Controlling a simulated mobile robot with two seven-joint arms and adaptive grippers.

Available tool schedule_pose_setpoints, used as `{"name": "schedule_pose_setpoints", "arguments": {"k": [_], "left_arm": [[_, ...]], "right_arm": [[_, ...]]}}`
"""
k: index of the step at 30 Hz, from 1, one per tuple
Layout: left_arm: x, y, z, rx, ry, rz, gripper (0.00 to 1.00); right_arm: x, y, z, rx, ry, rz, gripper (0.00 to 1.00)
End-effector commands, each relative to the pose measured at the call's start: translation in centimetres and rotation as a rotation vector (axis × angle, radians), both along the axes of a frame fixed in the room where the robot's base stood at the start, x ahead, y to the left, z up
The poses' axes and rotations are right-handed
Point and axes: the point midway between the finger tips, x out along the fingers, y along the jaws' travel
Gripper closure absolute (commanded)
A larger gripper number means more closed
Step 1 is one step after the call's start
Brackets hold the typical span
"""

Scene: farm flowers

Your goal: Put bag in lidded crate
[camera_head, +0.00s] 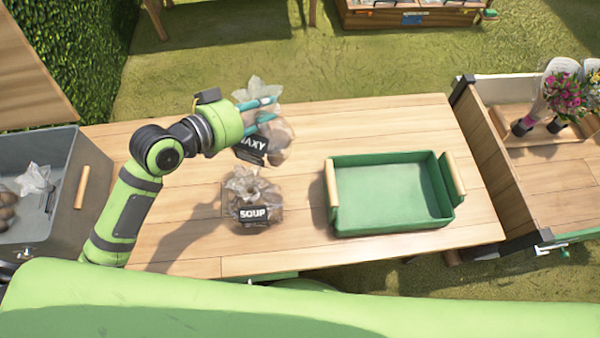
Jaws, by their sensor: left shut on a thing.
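A clear bag of potatoes with a black label reading "AXY" (270,148) is at the far side of the wooden table. My left gripper (269,109) is shut on the upper part of this bag. I cannot tell whether the bag touches the table. A second clear bag, labelled "SOUP" (253,198), stands nearer on the table, apart from the gripper. A grey crate (66,150) with a wooden handle is at the left edge, partly cut off. It is open from above and holds a bag with round brown contents (33,182). My right gripper is not in view.
An empty green tray (391,159) with wooden handles sits on the table (410,112) at the right. A wooden bed with wrapped flowers (566,95) stands further right. A tilted wooden panel (28,75) and a hedge are at the upper left.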

Motion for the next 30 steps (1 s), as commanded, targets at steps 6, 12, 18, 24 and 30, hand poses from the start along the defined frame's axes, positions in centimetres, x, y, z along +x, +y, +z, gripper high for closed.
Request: {"name": "schedule_pose_setpoints", "arguments": {"k": [6, 12, 18, 24, 30], "left_arm": [[1.2, -2.3, -0.8, -0.044, 0.015, 0.037, 1.00], [1.5, -3.1, -2.5, -0.070, 0.034, 0.051, 1.00], [1.6, -3.4, -4.5, -0.091, 0.046, 0.055, 1.00], [1.6, -3.4, -6.5, -0.107, 0.055, 0.057, 1.00], [1.7, -3.0, -7.4, -0.112, 0.060, 0.058, 1.00]], "right_arm": [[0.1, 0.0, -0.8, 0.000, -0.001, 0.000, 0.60], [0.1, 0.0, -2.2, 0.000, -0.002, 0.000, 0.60], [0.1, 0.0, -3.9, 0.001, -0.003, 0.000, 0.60], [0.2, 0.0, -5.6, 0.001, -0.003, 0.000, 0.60], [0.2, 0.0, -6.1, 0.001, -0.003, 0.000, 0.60]]}}
